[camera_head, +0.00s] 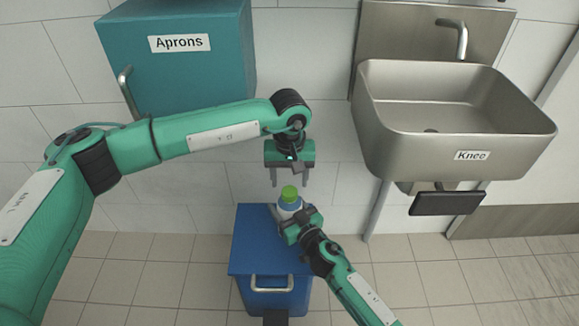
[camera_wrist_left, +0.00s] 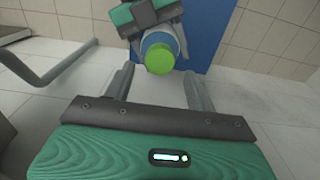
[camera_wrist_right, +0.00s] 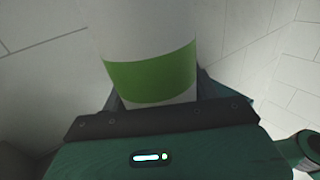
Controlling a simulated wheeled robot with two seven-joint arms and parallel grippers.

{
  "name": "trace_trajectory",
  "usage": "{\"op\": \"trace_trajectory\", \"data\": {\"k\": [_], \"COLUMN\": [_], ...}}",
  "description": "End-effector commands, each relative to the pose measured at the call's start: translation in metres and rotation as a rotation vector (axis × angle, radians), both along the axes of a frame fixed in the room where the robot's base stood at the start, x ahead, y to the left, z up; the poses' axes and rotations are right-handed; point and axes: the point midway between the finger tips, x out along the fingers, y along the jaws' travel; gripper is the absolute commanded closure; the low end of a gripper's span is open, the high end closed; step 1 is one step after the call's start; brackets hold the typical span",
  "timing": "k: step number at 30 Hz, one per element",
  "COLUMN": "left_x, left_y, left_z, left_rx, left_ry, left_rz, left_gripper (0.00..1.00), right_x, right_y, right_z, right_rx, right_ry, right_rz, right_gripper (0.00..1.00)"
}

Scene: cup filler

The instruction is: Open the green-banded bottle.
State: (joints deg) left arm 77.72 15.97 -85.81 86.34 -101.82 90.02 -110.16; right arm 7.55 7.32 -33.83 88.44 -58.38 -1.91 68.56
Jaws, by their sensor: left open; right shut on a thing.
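The green-banded bottle (camera_head: 289,207) is white with a green cap (camera_head: 289,193) on top and stands upright above the blue bin. In the right wrist view its white body (camera_wrist_right: 145,40) and green band (camera_wrist_right: 152,76) fill the space between the fingers. My right gripper (camera_head: 292,216) is shut on the bottle's body from the front right. My left gripper (camera_head: 289,184) is open, pointing down just above the cap. In the left wrist view the green cap (camera_wrist_left: 159,59) lies between and beyond the two open fingers, apart from them. The bottle's lower part is hidden in the head view.
A blue bin (camera_head: 252,240) with a metal handle stands below the bottle. A teal cabinet labelled Aprons (camera_head: 185,70) hangs on the wall at upper left. A steel sink (camera_head: 450,110) with a black knee pad (camera_head: 447,203) is at right. The floor around the bin is clear.

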Motion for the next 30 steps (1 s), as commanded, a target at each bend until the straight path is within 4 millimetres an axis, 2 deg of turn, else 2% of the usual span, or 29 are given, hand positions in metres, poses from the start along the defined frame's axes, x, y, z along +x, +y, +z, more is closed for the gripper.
{"op": "trace_trajectory", "data": {"k": [3, 7, 18, 19, 26, 30], "left_x": [-0.001, 0.0, 0.0, 0.0, 0.0, 0.0], "left_y": [0.0, 0.0, 0.0, 0.0, 0.0, 0.0], "left_z": [-0.018, -0.032, -0.039, -0.039, -0.038, -0.038], "left_rx": [0.0, 0.0, 0.0, 0.0, 0.0, 0.0], "left_ry": [0.002, 0.0, -0.001, -0.001, -0.001, -0.001], "left_rz": [0.001, 0.002, 0.002, 0.002, 0.002, 0.002], "left_gripper": [0.44, 0.44, 0.44, 0.46, 0.9, 0.91], "right_x": [0.0, 0.0, 0.0, 0.0, 0.0, 0.0], "right_y": [0.0, 0.0, 0.0, 0.0, 0.0, 0.0], "right_z": [0.0, 0.0, 0.0, 0.0, 0.0, 0.0], "right_rx": [-0.001, -0.001, -0.001, -0.001, 0.0, 0.0], "right_ry": [-0.001, -0.001, -0.001, -0.001, 0.0, 0.0], "right_rz": [0.0, 0.0, 0.0, 0.0, 0.0, 0.0], "right_gripper": [1.0, 1.0, 1.0, 1.0, 1.0, 1.0]}}
